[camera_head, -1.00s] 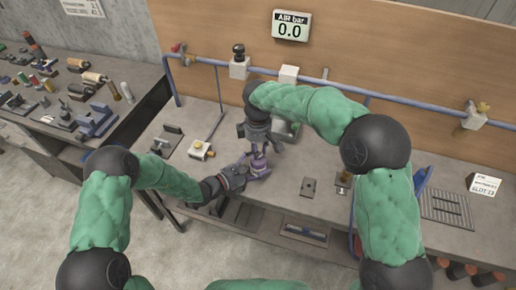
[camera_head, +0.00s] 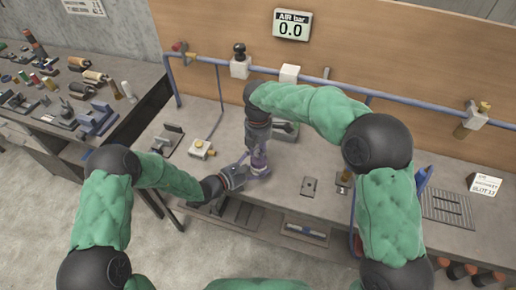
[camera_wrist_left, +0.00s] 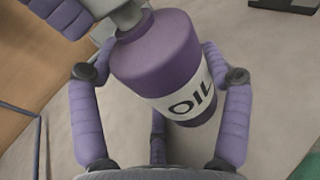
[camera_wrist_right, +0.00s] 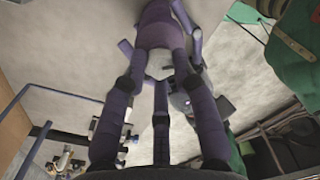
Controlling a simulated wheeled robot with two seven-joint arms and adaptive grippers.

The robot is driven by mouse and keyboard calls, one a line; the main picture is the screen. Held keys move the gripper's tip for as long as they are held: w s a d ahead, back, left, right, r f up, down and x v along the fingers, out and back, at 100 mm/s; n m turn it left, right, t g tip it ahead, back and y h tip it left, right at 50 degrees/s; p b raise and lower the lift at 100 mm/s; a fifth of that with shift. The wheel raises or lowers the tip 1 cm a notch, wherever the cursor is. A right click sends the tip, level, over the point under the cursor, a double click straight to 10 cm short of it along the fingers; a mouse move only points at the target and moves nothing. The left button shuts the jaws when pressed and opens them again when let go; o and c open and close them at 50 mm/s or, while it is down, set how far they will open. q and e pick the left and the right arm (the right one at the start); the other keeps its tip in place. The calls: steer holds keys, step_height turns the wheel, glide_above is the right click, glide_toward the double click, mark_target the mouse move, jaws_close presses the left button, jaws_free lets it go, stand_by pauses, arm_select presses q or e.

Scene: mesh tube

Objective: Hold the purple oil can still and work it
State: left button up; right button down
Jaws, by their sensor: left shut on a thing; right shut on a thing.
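The purple oil can (camera_head: 261,158) stands upright on the workbench in the head view. In the left wrist view its purple body (camera_wrist_left: 158,60) has a white OIL label. My left gripper (camera_head: 246,174) is shut around the can's lower body from the left, with a finger on each side. My right gripper (camera_head: 259,143) comes down from above and is shut on the top of the can. The can's top is mostly hidden behind the right gripper. In the right wrist view, dark purple fingers reach toward a purple shape that I cannot clearly separate.
A blue pipe (camera_head: 215,64) runs along the board. A yellow-topped white block (camera_head: 201,149) lies left of the can and a small plate (camera_head: 310,186) right of it. A side bench (camera_head: 45,150) holds loose parts.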

mark_target(259, 153)
arm_select(q)
steer(key=shift+s+d+f, duration=0.1)
steer(key=shift+f, duration=0.05)
arm_select(e)
steer(key=n, duration=0.5)
steer(key=shift+s+a+n, duration=0.1)
steer(key=shift+s+n, duration=0.05)
steer(key=shift+n, duration=0.15)
steer(key=n, duration=0.3)
steer(key=shift+n, duration=0.4)
steer(key=shift+d+n, duration=0.25)
steer(key=shift+n, duration=0.05)
steer(key=c, duration=1)
jaws_free()
steer(key=shift+s, duration=0.1)
steer(key=shift+r, duration=0.35)
step_height(259, 153, up, 11)
steer(key=shift+r, duration=0.15)
